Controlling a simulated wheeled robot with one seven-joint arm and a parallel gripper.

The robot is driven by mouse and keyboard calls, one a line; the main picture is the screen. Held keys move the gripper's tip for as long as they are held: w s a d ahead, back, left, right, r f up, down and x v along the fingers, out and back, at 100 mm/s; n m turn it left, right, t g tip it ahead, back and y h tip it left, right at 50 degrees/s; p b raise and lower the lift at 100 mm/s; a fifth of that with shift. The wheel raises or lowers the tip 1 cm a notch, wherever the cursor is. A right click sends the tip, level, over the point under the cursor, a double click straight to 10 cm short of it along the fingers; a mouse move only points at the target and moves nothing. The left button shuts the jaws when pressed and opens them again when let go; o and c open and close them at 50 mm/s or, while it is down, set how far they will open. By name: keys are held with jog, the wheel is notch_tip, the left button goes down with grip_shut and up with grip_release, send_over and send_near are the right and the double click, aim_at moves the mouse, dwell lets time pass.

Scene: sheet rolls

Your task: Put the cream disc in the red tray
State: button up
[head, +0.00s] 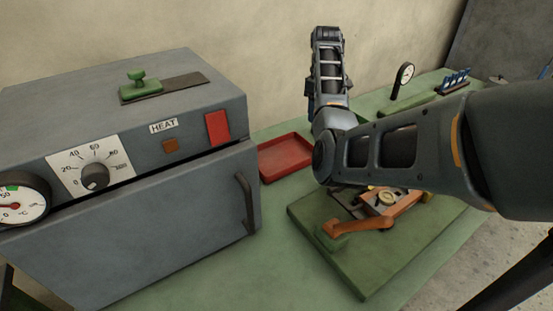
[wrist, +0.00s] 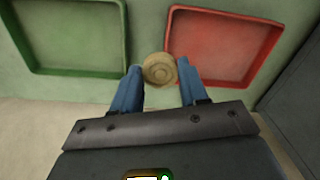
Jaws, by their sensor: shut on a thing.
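In the wrist view, my gripper (wrist: 159,66) has its two blue fingers shut on the cream disc (wrist: 160,71), a round piece with ring marks at the fingertips. The red tray (wrist: 172,45) is at the upper right, close beside the disc, whose right edge is near the tray's left corner. The disc appears over the green surface between two trays; its height cannot be told. In the head view the red tray (head: 262,163) lies behind the grey oven's right side, partly hidden by my arm. My gripper and the disc cannot be made out there.
A green tray (wrist: 122,40) is at the wrist view's left. In the head view, a grey oven (head: 150,215) stands left. A green board (head: 358,278) with an orange-handled device (head: 345,226) is in front of my arm. A dial gauge (head: 404,75) stands at the back right.

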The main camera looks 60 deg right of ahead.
send_over(282, 159)
jog(key=f, duration=0.7)
jog(key=shift+s+d+p, duration=0.1)
jog(key=shift+d+p, duration=0.2)
jog(key=shift+a+f, duration=0.2)
jog(key=shift+f, duration=1.9)
jog(key=shift+f, duration=0.2)
jog(key=o, duration=1)
jog(key=shift+o, duration=0.2)
notch_tip(282, 159, up, 12)
jog(key=p, duration=0.2)
jog(key=shift+d+r+p, duration=0.2)
jog(key=shift+r+p, duration=0.05)
jog(key=shift+p, duration=0.1)
